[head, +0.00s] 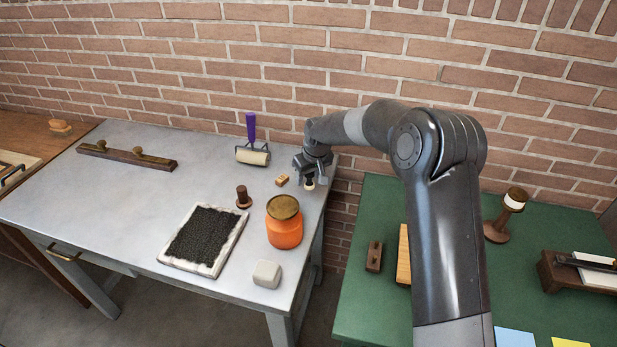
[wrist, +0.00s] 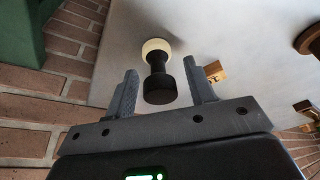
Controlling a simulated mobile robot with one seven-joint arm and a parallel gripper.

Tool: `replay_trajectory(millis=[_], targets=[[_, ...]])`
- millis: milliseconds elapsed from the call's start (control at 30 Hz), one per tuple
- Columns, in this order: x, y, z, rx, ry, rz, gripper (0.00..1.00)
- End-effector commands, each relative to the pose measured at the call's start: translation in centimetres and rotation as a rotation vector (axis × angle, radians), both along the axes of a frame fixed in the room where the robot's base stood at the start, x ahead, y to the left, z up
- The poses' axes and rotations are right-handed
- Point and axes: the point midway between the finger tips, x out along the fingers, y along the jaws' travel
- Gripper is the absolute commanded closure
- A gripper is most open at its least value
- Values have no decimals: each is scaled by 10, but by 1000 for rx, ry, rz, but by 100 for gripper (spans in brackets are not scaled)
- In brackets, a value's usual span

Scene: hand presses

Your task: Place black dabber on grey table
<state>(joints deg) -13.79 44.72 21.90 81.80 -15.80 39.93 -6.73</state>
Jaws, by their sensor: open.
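The black dabber (head: 309,184) has a dark waisted handle and a cream round end. It stands on the grey table (head: 140,208) near the table's right edge. In the wrist view the dabber (wrist: 158,75) lies between the spread fingers, with clear gaps on both sides. My gripper (head: 312,172) is open at the dabber. In the wrist view my gripper (wrist: 162,92) shows both fingers apart, touching nothing that I can see.
On the grey table, a small wooden block (head: 282,180), a purple-handled roller (head: 252,150), a brown dabber (head: 243,197), an orange jar (head: 285,225) and a black inked slab (head: 205,240) stand near. A green table (head: 375,215) is to the right, across a gap.

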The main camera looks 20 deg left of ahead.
Motion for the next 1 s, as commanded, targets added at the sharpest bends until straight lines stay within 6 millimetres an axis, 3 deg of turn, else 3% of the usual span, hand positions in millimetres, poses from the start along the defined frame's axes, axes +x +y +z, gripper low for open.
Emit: replay_trajectory(millis=[300,500,1000], targets=[[-13,-14,64,1,-4,-1,50],[-20,-21,96,1,-3,0,50],[-28,-34,121,-7,-11,-12,50]])
